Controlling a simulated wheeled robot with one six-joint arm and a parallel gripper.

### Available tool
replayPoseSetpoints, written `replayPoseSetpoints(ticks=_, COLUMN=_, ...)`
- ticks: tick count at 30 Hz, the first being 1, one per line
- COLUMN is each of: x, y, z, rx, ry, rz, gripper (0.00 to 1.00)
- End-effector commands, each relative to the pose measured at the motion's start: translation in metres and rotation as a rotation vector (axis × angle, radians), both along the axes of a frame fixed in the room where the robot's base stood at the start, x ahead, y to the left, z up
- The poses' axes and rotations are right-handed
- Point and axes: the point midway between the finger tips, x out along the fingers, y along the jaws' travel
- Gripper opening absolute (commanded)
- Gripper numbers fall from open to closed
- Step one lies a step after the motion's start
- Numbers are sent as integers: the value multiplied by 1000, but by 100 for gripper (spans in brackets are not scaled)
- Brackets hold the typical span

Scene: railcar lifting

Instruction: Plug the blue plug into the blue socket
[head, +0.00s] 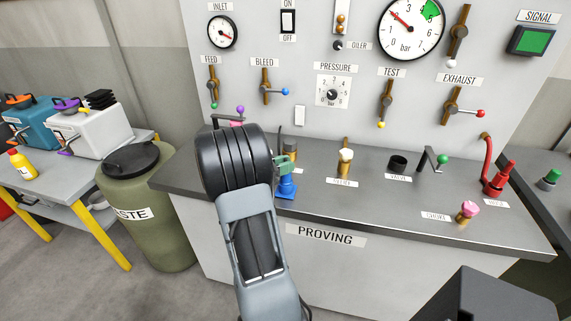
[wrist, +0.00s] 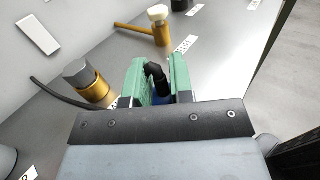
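My gripper (wrist: 160,88) has green fingers, one on each side of a black elbow-shaped piece with blue below it, which looks like the blue plug (wrist: 161,99). The fingers look closed against it. In the head view my gripper (head: 285,163) is partly hidden behind my arm, with its green fingers just above a blue upright body (head: 287,188) on the bench top. I cannot tell how much of that blue body is plug and how much is socket, nor whether the two are joined.
A brass fitting with a grey top (wrist: 88,82) stands left of my fingers in the wrist view, with a black cable beside it. A brass valve with a white knob (head: 345,160) stands to the right.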

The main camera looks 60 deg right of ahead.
Motion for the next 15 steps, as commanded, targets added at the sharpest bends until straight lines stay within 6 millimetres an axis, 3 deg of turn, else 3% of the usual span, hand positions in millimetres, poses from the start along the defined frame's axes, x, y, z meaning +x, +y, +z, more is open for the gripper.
replayPoseSetpoints(ticks=6, x=0, y=0, z=0, rx=0, ry=0, rz=0, gripper=42)
replayPoseSetpoints(ticks=15, x=2, y=3, z=0, rx=1, ry=-1, rz=1, gripper=42)
